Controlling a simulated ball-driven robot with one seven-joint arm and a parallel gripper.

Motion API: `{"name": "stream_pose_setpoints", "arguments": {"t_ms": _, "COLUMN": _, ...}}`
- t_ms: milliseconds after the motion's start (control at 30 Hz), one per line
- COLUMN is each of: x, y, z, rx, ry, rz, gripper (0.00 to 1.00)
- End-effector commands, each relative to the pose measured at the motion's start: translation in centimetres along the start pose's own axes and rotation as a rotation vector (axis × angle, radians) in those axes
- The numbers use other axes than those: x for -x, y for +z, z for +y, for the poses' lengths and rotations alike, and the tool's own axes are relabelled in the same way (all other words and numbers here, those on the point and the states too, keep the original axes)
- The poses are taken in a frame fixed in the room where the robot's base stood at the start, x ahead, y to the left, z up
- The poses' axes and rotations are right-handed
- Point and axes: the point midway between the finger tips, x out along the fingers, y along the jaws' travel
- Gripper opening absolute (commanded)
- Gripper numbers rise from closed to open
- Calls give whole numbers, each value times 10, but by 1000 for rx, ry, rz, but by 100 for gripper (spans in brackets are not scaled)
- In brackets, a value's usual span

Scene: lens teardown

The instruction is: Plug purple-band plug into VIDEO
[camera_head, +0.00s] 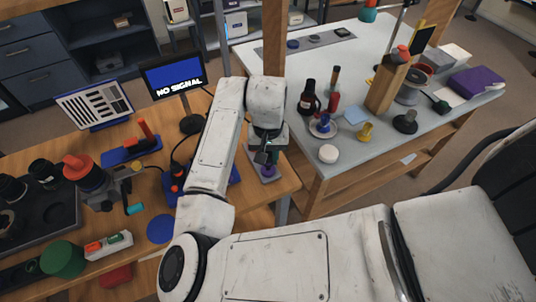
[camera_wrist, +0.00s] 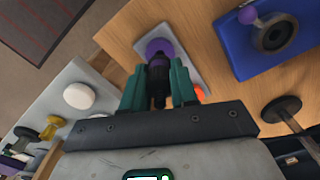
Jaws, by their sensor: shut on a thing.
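My gripper (camera_wrist: 158,88) has green fingers closed on the dark body of the purple-band plug (camera_wrist: 158,75) in the wrist view. The plug lies over a purple round part (camera_wrist: 156,46) on a grey plate (camera_wrist: 183,62); I cannot tell whether they touch. In the head view my gripper (camera_head: 266,154) is above the same grey plate (camera_head: 254,160), with purple (camera_head: 268,171) just below it. The monitor (camera_head: 175,78) reads NO SIGNAL. I cannot make out a VIDEO label; part of the blue base by the plate is hidden behind my arm.
A blue block (camera_wrist: 236,62) with a dark round socket and purple ball is right of the plate in the wrist view. An orange part (camera_wrist: 200,94) shows by the right finger. The white table (camera_head: 405,115) at right holds bottles, a wooden post (camera_head: 386,88) and a white disc (camera_head: 328,154).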

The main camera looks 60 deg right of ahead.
Motion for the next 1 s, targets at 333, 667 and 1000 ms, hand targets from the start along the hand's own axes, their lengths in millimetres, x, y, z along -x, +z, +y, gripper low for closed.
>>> {"name": "stream_pose_setpoints", "arguments": {"t_ms": 333, "x": 15, "y": 0, "z": 0, "rx": 0, "ry": 0, "rz": 0, "gripper": 0}}
{"name": "stream_pose_setpoints", "arguments": {"t_ms": 667, "x": 27, "y": 0, "z": 0, "rx": 0, "ry": -1, "rz": 1, "gripper": 0}}
{"name": "stream_pose_setpoints", "arguments": {"t_ms": 1000, "x": 30, "y": 0, "z": 0, "rx": 0, "ry": -1, "rz": 1, "gripper": 0}}
